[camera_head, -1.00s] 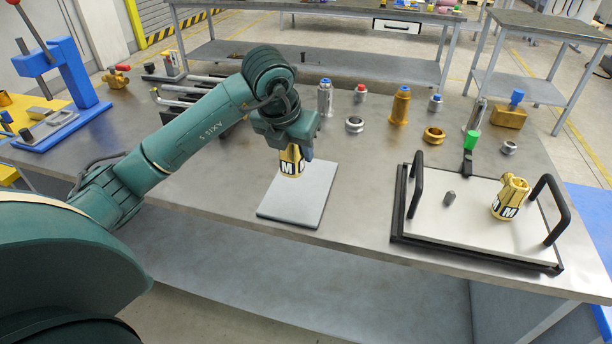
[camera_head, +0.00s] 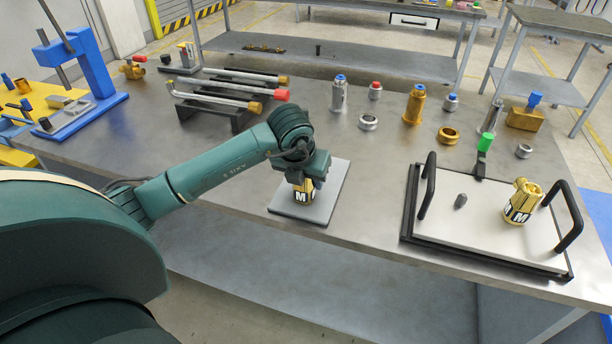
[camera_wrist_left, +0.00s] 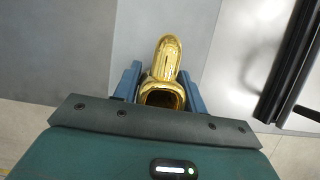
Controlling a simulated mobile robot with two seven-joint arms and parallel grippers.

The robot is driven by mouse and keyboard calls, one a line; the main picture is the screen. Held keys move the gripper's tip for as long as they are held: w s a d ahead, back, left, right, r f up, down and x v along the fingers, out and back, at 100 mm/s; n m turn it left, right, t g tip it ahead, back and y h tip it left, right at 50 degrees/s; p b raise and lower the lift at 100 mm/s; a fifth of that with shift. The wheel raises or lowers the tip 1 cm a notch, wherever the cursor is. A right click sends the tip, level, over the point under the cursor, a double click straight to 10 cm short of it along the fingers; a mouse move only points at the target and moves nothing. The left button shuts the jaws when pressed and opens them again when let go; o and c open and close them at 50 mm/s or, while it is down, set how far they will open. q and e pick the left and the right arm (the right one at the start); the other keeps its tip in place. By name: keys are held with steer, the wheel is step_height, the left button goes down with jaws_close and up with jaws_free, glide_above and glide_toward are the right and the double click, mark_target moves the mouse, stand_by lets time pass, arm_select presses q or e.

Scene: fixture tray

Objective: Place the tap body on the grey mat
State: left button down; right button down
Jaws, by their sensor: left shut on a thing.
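The brass tap body with a black-and-white M label (camera_head: 304,194) is upright at the grey mat (camera_head: 325,205), near its middle. My left gripper (camera_head: 304,183) is over it from above and shut on it. In the left wrist view the tap body (camera_wrist_left: 165,72) sits between the blue fingers of my left gripper (camera_wrist_left: 160,85). Its base appears to be at the mat's surface, but I cannot tell whether it touches. A second, similar tap body (camera_head: 522,203) stands on the fixture tray (camera_head: 480,235) at the right. My right gripper is not in view.
The black-handled fixture tray holds a small grey pin (camera_head: 460,201). Fittings, including a brass valve (camera_head: 414,104) and a silver ring (camera_head: 368,122), stand along the back. A pipe rack (camera_head: 215,108) and a blue press (camera_head: 85,75) are at the left. Metal table between mat and tray is clear.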

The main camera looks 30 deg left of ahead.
arm_select(q)
steer(key=shift+r, duration=0.1)
steer(key=c, duration=1.2)
jaws_free()
steer(key=o, duration=0.4)
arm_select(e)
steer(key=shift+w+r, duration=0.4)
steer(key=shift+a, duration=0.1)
